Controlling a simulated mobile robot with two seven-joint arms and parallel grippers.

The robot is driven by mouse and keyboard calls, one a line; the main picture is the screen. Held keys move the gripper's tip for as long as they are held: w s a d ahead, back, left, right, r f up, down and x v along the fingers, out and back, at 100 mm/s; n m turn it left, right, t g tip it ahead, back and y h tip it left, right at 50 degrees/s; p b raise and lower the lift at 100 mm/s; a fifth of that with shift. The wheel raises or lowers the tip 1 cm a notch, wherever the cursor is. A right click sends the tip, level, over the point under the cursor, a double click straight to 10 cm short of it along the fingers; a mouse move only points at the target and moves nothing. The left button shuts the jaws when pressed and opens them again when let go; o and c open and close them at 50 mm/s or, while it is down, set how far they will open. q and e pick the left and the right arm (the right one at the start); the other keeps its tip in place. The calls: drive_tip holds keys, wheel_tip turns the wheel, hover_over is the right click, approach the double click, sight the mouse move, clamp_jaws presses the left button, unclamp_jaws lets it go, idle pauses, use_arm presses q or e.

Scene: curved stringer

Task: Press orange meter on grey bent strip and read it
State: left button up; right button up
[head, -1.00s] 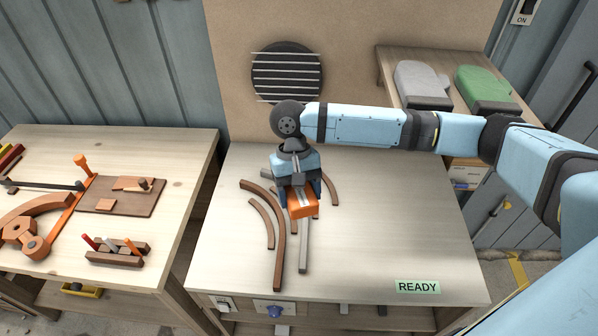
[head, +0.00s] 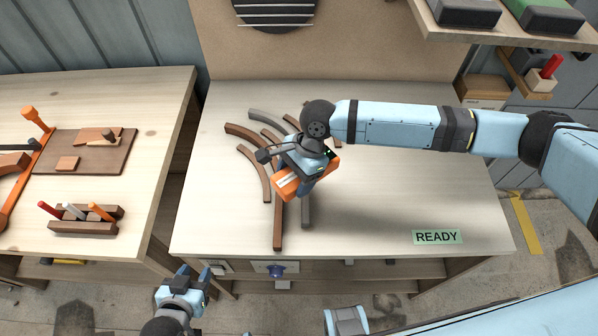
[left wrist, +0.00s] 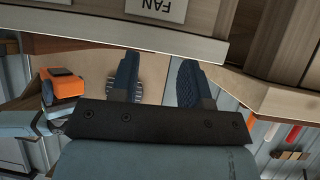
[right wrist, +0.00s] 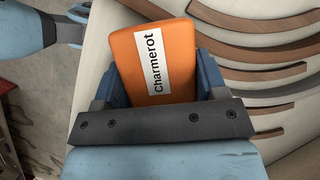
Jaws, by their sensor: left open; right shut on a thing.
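The orange meter (head: 292,184) is held in my right gripper (head: 305,170) above the strips on the middle workbench. The right wrist view shows the meter (right wrist: 150,62) between the fingers, with a white label reading "Charmerot". A grey curved strip end (head: 268,116) lies up-left of the gripper, and a straight-looking grey length (head: 306,212) shows below it. The gripper hides what lies between, so I cannot tell if they join. Whether the meter touches a strip is unclear. My left gripper (head: 195,280) is open and empty, in front of the bench's front edge.
Several brown curved strips (head: 278,225) lie around the grey one. The left bench holds a wooden tool rack (head: 85,220). A shelf (head: 500,35) stands at back right.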

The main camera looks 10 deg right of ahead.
wheel_tip(320, 180, down, 5)
drive_tip(key=b, duration=0.6)
drive_tip(key=shift+f, duration=0.1)
drive_tip(key=shift+f+b, duration=0.2)
drive_tip(key=shift+b, duration=0.1)
use_arm(q)
drive_tip(key=shift+n, duration=0.3)
drive_tip(key=f, duration=0.5)
drive_tip(key=shift+w+d+f, duration=0.15)
drive_tip(key=shift+w+f, duration=0.1)
drive_tip(key=shift+w, duration=0.15)
use_arm(e)
drive_tip(key=shift+r, duration=0.1)
use_arm(q)
drive_tip(key=shift+s+f, duration=0.1)
drive_tip(key=shift+f, duration=0.15)
drive_tip(key=shift+r, duration=0.1)
use_arm(e)
drive_tip(key=shift+f, duration=0.5)
use_arm(q)
drive_tip(key=shift+r+p, duration=0.65)
drive_tip(key=shift+p, duration=0.15)
idle(0.5)
drive_tip(key=shift+r, duration=0.25)
use_arm(e)
drive_tip(key=shift+s+f, duration=0.1)
drive_tip(key=shift+f, duration=0.1)
idle(1.0)
